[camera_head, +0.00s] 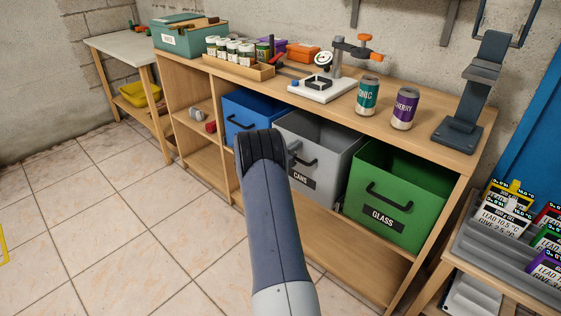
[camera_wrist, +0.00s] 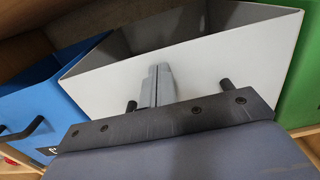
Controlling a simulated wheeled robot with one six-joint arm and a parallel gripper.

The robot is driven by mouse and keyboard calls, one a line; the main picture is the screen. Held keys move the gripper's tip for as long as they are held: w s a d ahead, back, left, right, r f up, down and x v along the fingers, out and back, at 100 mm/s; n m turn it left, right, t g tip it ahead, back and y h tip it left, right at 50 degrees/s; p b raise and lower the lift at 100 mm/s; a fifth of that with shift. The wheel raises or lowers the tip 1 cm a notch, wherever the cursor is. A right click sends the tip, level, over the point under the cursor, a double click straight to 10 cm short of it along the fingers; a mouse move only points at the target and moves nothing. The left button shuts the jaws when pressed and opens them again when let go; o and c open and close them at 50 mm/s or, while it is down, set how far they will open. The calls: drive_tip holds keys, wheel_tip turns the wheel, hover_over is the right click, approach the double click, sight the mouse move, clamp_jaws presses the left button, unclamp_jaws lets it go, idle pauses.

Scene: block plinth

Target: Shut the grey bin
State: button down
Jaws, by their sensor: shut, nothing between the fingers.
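The grey bin (camera_head: 326,148), labelled CANS, sits between the blue and green bins under the workbench, its open top showing in front of the bench edge. It has a dark bar handle on its front, partly hidden by my arm in the head view. In the wrist view the grey bin's (camera_wrist: 205,66) pale front face fills the middle. My gripper (camera_wrist: 158,72) is shut and empty, its fingertips at the front face near the upper rim, between the two handle posts. I cannot tell whether they touch it. In the head view my arm hides most of the gripper.
The blue bin (camera_head: 262,108) stands at left and the green bin (camera_head: 395,188), labelled GLASS, at right, both with open tops showing. Two cans (camera_head: 404,108) and a stand (camera_head: 472,95) are on the bench (camera_head: 440,128).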

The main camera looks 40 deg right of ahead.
drive_tip(key=d, duration=0.2)
drive_tip(key=shift+w+d+r, duration=0.15)
drive_tip(key=shift+d, duration=0.15)
drive_tip(key=shift+r, duration=0.1)
drive_tip(key=s+a, duration=0.1)
drive_tip(key=a, duration=1.3)
drive_tip(key=shift+a+f, duration=0.15)
drive_tip(key=shift+f, duration=0.15)
drive_tip(key=shift+s, duration=0.1)
drive_tip(key=w+d, duration=0.1)
drive_tip(key=d, duration=1.2)
drive_tip(key=shift+d+b, duration=0.3)
drive_tip(key=shift+a, duration=0.15)
